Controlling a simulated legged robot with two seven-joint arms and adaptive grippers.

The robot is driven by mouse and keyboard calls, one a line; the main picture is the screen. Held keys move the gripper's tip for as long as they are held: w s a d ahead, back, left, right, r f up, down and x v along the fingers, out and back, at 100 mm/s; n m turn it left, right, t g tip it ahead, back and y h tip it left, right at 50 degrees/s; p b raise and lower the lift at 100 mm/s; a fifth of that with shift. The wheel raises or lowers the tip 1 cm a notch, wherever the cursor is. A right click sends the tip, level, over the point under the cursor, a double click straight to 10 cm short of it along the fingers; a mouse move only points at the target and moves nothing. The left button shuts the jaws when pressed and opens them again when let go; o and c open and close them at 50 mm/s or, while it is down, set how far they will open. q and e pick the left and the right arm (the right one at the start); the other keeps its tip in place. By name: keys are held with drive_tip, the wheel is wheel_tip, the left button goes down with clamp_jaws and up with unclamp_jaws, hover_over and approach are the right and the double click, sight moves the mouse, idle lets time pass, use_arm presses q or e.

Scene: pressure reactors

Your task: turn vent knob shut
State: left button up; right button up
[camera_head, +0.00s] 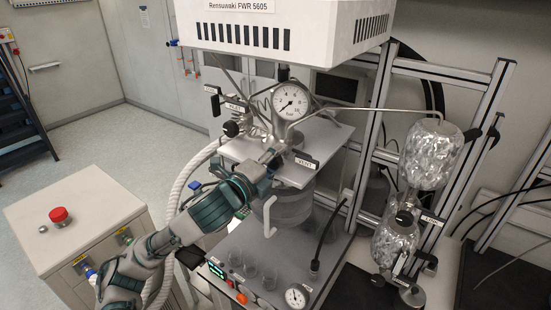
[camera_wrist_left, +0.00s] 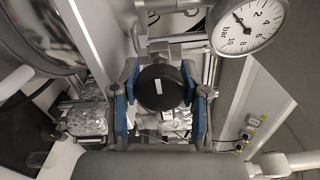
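The vent knob (camera_wrist_left: 161,92) is round and black with a short white mark, upright in the left wrist view. My left gripper (camera_wrist_left: 161,97) has its two blue-padded fingers on either side of the knob. The fingers are very close to its sides; I cannot tell whether they press on it. In the head view my left gripper (camera_head: 272,158) is at the reactor's top plate (camera_head: 322,140), beside the VENT label (camera_head: 305,163), and the knob is hidden there. My right gripper is not in view.
A pressure gauge (camera_head: 290,101) stands just behind the gripper and also shows in the wrist view (camera_wrist_left: 246,22). A white unit (camera_head: 285,25) hangs above. Foil-wrapped vessels (camera_head: 433,152) stand at the right. A cabinet with a red button (camera_head: 58,215) stands at the left.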

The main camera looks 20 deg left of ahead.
use_arm(q)
drive_tip(key=o, duration=0.4)
drive_tip(key=shift+w+f, duration=0.1)
drive_tip(key=shift+f, duration=0.25)
drive_tip(key=shift+d, duration=0.1)
drive_tip(key=shift+r, duration=0.2)
